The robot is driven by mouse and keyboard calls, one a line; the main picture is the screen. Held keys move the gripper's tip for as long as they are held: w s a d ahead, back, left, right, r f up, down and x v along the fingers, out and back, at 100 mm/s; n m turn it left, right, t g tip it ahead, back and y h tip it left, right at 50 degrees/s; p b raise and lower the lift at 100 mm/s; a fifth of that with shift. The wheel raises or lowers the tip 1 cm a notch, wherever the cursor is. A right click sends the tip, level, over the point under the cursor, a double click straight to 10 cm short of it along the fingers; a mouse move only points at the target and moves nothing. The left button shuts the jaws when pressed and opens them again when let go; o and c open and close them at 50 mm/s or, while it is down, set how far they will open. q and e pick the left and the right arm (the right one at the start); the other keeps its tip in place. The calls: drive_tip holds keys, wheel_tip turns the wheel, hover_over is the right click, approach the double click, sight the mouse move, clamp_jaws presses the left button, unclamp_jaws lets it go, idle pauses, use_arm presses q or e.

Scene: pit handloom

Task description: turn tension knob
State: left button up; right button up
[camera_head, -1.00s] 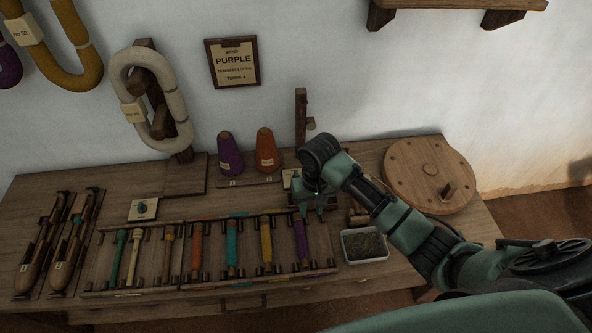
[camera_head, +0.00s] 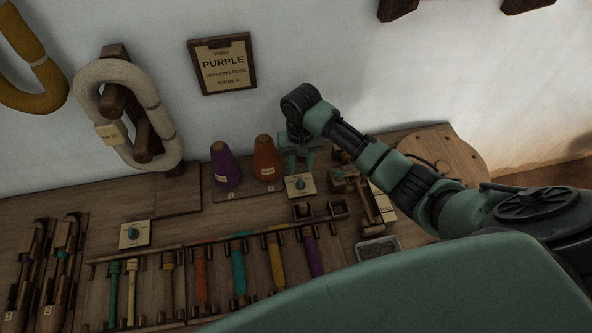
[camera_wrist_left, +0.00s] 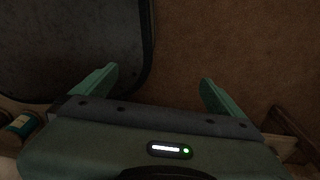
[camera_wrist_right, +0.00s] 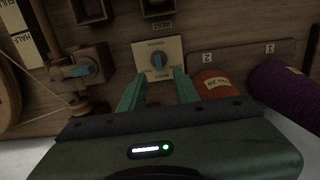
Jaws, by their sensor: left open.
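A similar knob (camera_head: 133,231) on a pale plate lies further left. My right gripper (camera_head: 299,162) is just above and behind the nearer knob; in the right wrist view its fingers (camera_wrist_right: 158,84) are apart, with nothing between them. My left gripper (camera_wrist_left: 158,77) is open and empty, and shows only in its wrist view.
A purple cone (camera_head: 225,166) and an orange cone (camera_head: 266,160) stand beside my right gripper. A wooden post fitting (camera_wrist_right: 82,69) with a blue-grey knob is to the other side. A rack of coloured bobbins (camera_head: 238,272) lies in front. A wall sign (camera_head: 223,66) reads PURPLE.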

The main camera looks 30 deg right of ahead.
sight(301, 181)
drive_tip(key=f, duration=0.2)
drive_tip(key=s+f, duration=0.1)
drive_tip(key=f, duration=0.1)
drive_tip(key=shift+w+f, duration=0.2)
drive_tip(key=shift+f, duration=1.1)
use_arm(q)
drive_tip(key=shift+s+f, duration=0.2)
drive_tip(key=shift+s, duration=0.4)
use_arm(e)
clamp_jaws()
